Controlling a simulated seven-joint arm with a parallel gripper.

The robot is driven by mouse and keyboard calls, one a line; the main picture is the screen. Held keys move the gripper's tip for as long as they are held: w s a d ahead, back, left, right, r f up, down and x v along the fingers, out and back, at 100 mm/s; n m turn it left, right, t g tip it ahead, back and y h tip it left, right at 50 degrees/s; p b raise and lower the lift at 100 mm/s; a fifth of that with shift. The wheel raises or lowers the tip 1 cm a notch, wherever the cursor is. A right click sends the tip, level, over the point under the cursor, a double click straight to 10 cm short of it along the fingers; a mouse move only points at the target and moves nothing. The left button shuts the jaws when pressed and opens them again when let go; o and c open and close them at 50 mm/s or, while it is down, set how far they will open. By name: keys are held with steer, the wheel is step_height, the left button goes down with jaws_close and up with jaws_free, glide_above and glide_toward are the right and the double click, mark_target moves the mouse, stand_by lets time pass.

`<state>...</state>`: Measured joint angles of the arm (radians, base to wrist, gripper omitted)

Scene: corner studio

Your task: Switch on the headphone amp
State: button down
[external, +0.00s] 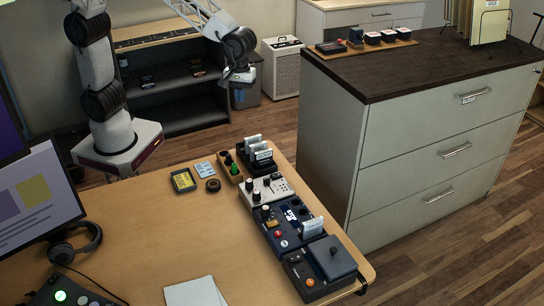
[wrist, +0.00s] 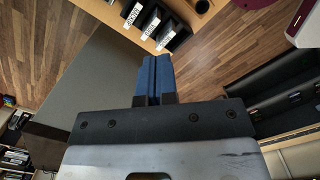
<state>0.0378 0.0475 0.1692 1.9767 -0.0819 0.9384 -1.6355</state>
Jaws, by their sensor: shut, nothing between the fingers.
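A row of small units stands along the right side of the wooden desk (external: 150,235). They are a cream unit with knobs (external: 272,192), a dark blue unit with knobs, buttons and a white label (external: 287,237), and a black unit with an orange button (external: 300,286). I cannot tell for sure which is the headphone amp; its switch is too small to make out. My gripper (external: 238,98) is up beyond the far edge of the desk, away from the units. Its blue fingers (wrist: 154,72) are shut together and empty in the wrist view.
A black rack with pale labelled cards (external: 258,157) stands at the row's far end; similar cards (wrist: 154,22) show in the wrist view. Headphones (external: 75,246), a monitor (external: 38,195) and paper (external: 195,292) are left. A tall drawer cabinet (external: 430,150) stands right.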

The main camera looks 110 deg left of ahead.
mark_target(276, 175)
steer(key=w+d+f+n+g, duration=0.1)
steer(key=w+d+f+n, duration=0.1)
steer(key=w+f+n, duration=0.6)
steer(key=w+f, duration=0.4)
steer(key=w, duration=0.2)
steer(key=shift+f, duration=0.25)
steer(key=shift+w, duration=0.1)
steer(key=f, duration=0.4)
steer(key=s+f, duration=0.1)
steer(key=f, duration=0.4)
steer(key=d+f, duration=0.1)
steer(key=f, duration=0.4)
steer(key=shift+s+d, duration=0.1)
steer(key=shift+s, duration=0.05)
steer(key=shift+f, duration=0.1)
stand_by(0.3)
steer(key=shift+w+a+r, duration=0.25)
steer(key=shift+w+a, duration=0.25)
steer(key=shift+r, duration=0.15)
stand_by(0.5)
step_height(276, 175, up, 14)
steer(key=s+d, duration=0.1)
steer(key=shift+f, duration=0.2)
stand_by(0.4)
